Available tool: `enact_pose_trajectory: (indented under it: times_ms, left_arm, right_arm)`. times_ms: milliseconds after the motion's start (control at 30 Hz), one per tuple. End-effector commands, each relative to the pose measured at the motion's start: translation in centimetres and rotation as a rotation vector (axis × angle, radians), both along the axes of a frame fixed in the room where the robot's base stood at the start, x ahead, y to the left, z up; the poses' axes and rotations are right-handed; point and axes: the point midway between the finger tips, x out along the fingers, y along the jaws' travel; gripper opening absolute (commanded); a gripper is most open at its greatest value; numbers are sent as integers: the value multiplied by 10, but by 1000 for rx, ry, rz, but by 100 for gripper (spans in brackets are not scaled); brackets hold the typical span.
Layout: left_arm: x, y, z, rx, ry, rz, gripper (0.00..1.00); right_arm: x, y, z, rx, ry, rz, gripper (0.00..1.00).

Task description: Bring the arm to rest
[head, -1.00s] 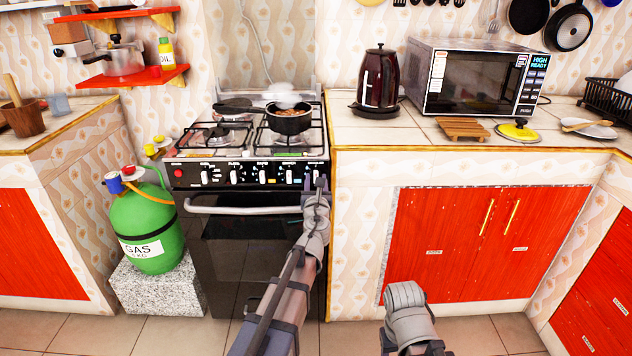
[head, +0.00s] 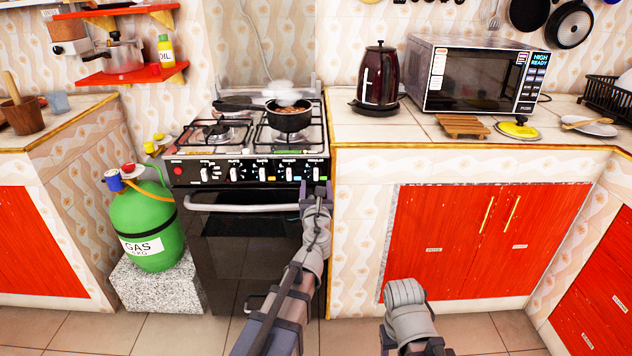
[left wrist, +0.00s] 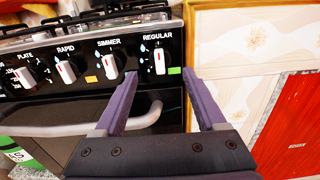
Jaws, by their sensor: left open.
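My left gripper (head: 317,190) is in front of the right side of the stove (head: 246,172), just below its knob panel. In the left wrist view its two purple fingers (left wrist: 162,95) are apart with nothing between them. Past the fingers are the stove's knobs, and the rightmost one, marked REGULAR (left wrist: 159,61), shows in the gap. My right arm (head: 408,315) comes in at the bottom, in front of the red cabinet. Its gripper fingers do not show.
A pan with food (head: 288,118) stands on the right burner. The oven handle (head: 240,208) sticks out close to my left gripper. A green gas bottle (head: 145,225) stands left of the stove. A kettle (head: 377,80) and microwave (head: 477,78) stand on the right counter.

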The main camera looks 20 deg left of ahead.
Motion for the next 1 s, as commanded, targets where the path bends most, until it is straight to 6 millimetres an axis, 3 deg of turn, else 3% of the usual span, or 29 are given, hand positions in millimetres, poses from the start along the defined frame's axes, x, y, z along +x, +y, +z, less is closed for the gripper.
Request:
enact_pose_trajectory:
  times_ms: [33,200,567,667,767,867,1000]
  left_arm:
    - [-13,-3,0,0,0,-1,73]
    - [-29,-8,0,0,0,-1,73]
    - [-31,-8,-2,-39,-4,13,73]
    - [-40,-4,-11,-229,-24,80,73]
    - [-59,0,-37,-589,-54,224,73]
    - [-91,-4,-80,-1007,-75,440,73]
    - [-149,-36,-146,-1493,-80,822,73]
  right_arm:
    - [0,0,0,0,0,0,60]
    - [0,0,0,0,0,0,60]
    - [0,0,0,0,0,0,60]
    - [0,0,0,0,0,0,60]
    - [0,0,0,0,0,0,60]
    - [0,0,0,0,0,0,60]
    - [0,0,0,0,0,0,60]
